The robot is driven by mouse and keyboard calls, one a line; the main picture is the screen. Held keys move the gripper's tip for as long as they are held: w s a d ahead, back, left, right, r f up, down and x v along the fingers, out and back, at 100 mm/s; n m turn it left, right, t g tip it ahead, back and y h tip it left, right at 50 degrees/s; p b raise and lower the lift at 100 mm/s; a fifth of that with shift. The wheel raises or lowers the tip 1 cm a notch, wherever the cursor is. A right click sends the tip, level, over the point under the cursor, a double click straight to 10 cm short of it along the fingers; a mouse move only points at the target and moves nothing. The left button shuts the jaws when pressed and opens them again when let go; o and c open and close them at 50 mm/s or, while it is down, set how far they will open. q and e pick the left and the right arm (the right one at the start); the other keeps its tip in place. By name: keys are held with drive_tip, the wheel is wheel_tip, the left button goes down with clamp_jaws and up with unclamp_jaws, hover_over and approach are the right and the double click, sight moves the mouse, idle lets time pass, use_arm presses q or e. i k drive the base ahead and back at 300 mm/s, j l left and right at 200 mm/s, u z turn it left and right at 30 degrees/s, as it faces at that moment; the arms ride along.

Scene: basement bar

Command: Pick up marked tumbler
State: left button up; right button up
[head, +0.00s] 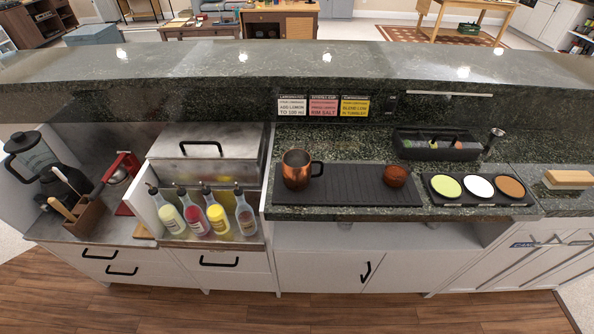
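I cannot make out a clearly marked tumbler. A copper mug (297,169) with a dark handle stands upright at the left end of a black ribbed mat (345,187). A small reddish-copper cup (396,175) sits near the mat's right end. I see no mark on either one at this size. Neither of my grippers shows in the head view.
A black caddy (437,145) and a tray of three coloured discs (478,189) lie right. Signs (323,106) hang on the raised ledge. The mat's middle is clear.

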sight(399, 166)
drive_tip(key=k+l+u, duration=0.3)
drive_tip(key=l+u, duration=0.2)
drive_tip(key=k+l+u, duration=0.35)
drive_tip(key=u, duration=0.15)
drive_tip(key=l, duration=0.3)
